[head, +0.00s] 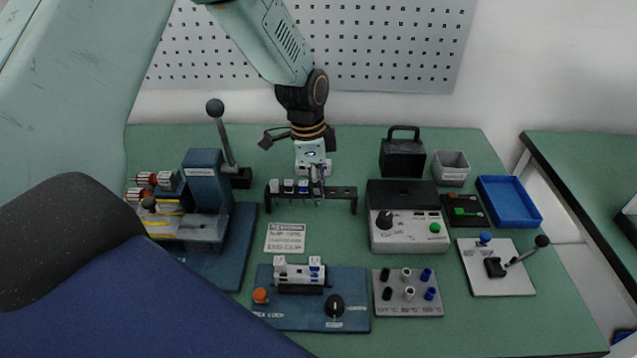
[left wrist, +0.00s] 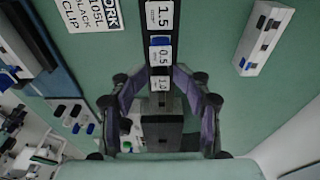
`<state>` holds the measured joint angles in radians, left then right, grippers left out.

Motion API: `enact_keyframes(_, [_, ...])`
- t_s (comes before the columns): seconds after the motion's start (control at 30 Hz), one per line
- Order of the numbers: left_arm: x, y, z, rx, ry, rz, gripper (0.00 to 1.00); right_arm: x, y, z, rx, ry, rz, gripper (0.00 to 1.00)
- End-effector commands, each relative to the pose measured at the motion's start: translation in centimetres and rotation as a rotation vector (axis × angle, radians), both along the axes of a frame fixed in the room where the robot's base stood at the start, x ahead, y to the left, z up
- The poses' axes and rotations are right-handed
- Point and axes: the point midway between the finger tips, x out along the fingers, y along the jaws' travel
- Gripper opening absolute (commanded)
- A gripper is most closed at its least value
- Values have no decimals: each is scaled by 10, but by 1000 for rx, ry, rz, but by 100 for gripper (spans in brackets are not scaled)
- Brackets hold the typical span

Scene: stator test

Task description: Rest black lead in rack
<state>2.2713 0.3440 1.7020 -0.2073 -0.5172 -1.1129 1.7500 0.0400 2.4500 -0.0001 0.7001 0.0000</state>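The black rack (head: 342,192) stands near the middle of the green table, with several labelled pieces in its left part. In the left wrist view the rack (left wrist: 158,14) runs down from the top, with labels 1.5, 0.5 and 1.0. My left gripper (head: 317,184) points down over the rack, just right of the labelled pieces. In the left wrist view its fingers (left wrist: 163,84) converge on both sides of a dark block, apparently the black lead (left wrist: 171,104), at rack level. The fingers hide much of it, so its seating is unclear. My right gripper is not in view.
A lever press (head: 206,180) stands left of the rack, a tester box (head: 408,238) right. A label card (head: 285,238), blue fixture (head: 350,283) and socket panel (head: 407,308) lie in front. A blue tray (head: 510,202) and black handled box (head: 402,158) are at the back right.

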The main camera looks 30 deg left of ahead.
Motion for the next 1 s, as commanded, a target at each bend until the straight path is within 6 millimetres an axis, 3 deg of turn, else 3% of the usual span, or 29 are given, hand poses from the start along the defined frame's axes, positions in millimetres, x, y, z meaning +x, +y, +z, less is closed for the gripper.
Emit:
enact_keyframes(0.23, [0,2,15,-1,-2,0,42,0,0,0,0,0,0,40])
enact_keyframes(0.7, [-6,10,103,1,-3,-1,42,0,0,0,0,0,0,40])
enact_keyframes(1.0, [-8,12,120,1,1,0,42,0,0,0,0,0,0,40])
